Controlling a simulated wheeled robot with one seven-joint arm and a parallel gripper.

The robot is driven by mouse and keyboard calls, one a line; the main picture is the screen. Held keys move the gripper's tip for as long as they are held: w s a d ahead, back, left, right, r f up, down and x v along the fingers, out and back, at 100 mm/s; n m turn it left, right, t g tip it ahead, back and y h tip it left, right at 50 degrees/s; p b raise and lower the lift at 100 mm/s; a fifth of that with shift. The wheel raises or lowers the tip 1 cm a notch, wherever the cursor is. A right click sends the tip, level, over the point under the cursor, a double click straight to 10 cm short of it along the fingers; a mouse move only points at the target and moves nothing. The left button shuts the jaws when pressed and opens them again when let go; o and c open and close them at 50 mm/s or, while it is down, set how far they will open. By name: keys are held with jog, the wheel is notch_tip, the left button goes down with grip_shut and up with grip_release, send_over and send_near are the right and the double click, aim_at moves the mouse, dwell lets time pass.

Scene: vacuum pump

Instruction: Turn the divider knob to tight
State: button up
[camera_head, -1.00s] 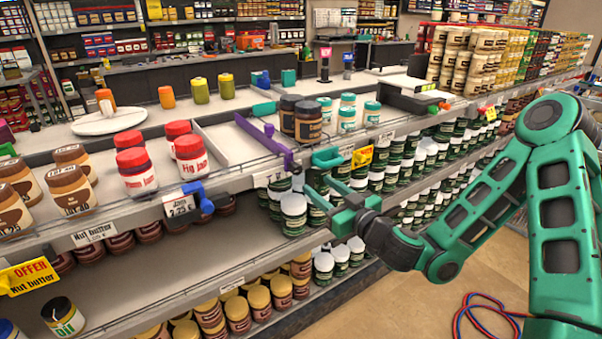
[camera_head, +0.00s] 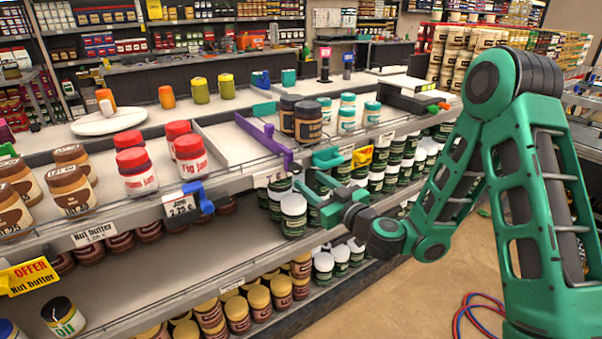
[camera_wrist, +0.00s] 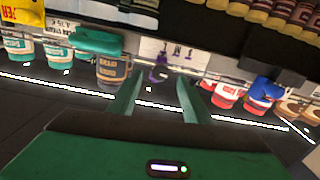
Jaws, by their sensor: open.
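A purple divider (camera_head: 262,138) stands on the upper shelf between the red-lidded jam jars and the dark-lidded jars. Its purple front end, with what looks like a knob, (camera_wrist: 160,73) shows in the wrist view, roughly between my fingertips and ahead of them. The knob's setting cannot be read. My gripper (camera_head: 310,185) is open and empty, in front of the shelf edge and just below the purple front end. Its two green fingers (camera_wrist: 159,92) also show in the wrist view. I see no clear contact with the knob.
A blue divider front (camera_head: 197,197) is to the left and a teal one (camera_head: 328,157) close on the right. Red-lidded jars (camera_head: 190,155) and dark-lidded jars (camera_head: 308,122) flank the purple divider. A lower shelf with green-labelled jars (camera_head: 293,215) lies behind my gripper.

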aim_at(299, 170)
jog(key=shift+w+a+r, duration=0.35)
jog(key=shift+w+a, duration=0.3)
jog(key=shift+w, duration=0.1)
jog(key=shift+x, duration=2.35)
